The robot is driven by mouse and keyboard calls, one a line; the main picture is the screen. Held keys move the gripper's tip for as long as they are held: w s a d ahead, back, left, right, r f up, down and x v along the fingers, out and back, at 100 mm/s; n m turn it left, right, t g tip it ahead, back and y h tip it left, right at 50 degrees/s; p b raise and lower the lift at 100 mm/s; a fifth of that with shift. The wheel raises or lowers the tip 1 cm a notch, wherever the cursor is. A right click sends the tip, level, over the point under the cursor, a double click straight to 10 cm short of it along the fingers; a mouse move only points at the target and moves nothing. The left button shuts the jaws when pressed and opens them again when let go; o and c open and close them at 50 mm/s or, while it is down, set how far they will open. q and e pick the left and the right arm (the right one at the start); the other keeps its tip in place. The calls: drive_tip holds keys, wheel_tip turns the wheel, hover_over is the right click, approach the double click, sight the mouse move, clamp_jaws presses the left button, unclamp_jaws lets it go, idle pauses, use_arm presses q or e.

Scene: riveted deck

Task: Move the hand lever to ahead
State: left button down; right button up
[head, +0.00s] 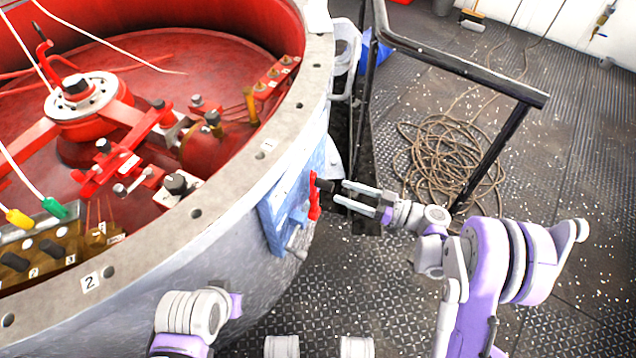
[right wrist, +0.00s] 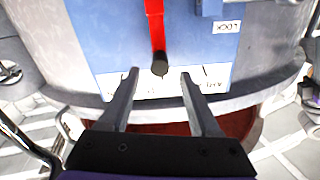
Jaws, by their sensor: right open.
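The hand lever (head: 315,197) is a red bar with a black knob (head: 325,185), mounted on a blue panel (head: 273,219) on the outside of the big round drum. In the right wrist view the red lever (right wrist: 154,25) ends in the black knob (right wrist: 160,64), over a white lettered strip (right wrist: 150,86). My right gripper (head: 340,191) is open at the knob. In the right wrist view its fingers (right wrist: 159,76) stand on either side, with the knob centred about level with the tips. Lettering at the strip's right end is partly hidden by a finger. My left gripper is out of view.
The drum's grey rim (head: 240,180) curves along the left, with red machinery inside. A black rail (head: 460,66) stands behind my right arm. A coiled rope (head: 445,160) lies on the deck.

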sight(316, 182)
drive_tip(key=b+x, duration=0.1)
drive_tip(key=x, duration=0.7)
drive_tip(key=shift+w+a, duration=0.2)
drive_tip(key=shift+a, duration=0.1)
clamp_jaws()
idle(1.0)
